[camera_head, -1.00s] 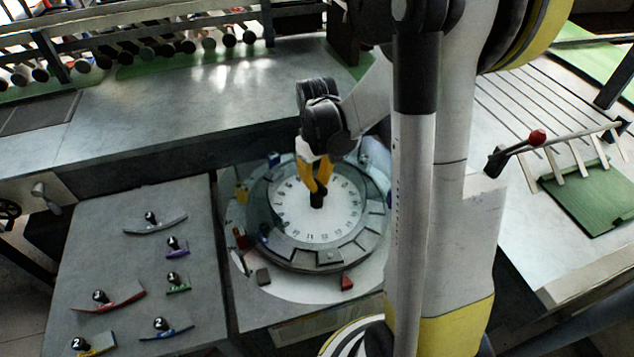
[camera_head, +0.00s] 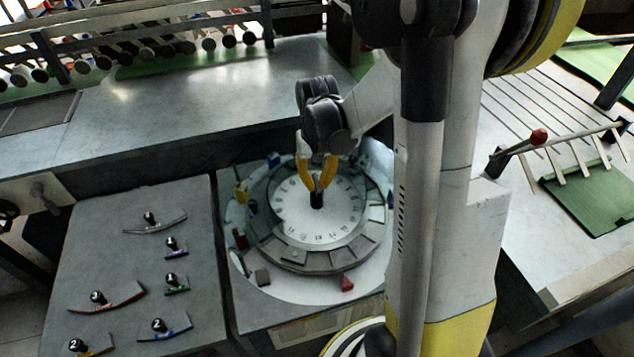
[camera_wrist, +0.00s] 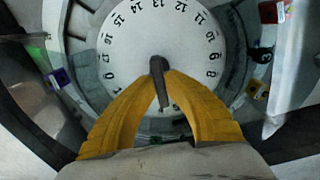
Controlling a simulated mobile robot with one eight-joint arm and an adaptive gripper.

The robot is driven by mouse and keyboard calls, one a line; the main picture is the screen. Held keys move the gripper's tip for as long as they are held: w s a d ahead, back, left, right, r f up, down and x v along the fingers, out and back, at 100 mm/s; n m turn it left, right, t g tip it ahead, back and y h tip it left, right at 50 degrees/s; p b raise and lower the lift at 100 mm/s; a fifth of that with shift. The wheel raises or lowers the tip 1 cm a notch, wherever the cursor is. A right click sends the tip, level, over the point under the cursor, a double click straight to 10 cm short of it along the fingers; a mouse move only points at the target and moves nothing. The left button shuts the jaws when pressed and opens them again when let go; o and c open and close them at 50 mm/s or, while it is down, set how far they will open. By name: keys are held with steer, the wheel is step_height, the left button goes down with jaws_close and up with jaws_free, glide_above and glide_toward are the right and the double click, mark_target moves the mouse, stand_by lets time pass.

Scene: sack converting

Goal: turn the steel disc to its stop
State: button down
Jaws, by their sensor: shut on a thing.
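The steel disc (camera_head: 338,222) is a round pale plate with numbers around its rim, lying inside a grey segmented ring (camera_head: 303,258). The disc also shows in the wrist view (camera_wrist: 195,38). My gripper (camera_head: 316,195) has yellow fingers and reaches down over the middle of the disc. In the wrist view my gripper (camera_wrist: 160,80) has its fingertips together on a dark upright post (camera_wrist: 157,65) at the disc's centre. The gripper hides part of the numbers. A stop cannot be picked out for certain.
Several numbered, handled curved pieces (camera_head: 107,298) lie on the grey table (camera_head: 90,235) at left.

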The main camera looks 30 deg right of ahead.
steer(key=shift+m, duration=2.2)
steer(key=shift+m+b, duration=0.4)
steer(key=shift+m, duration=5.9)
steer(key=c, duration=1.5)
jaws_free()
steer(key=shift+o, duration=0.2)
steer(key=shift+r, duration=0.1)
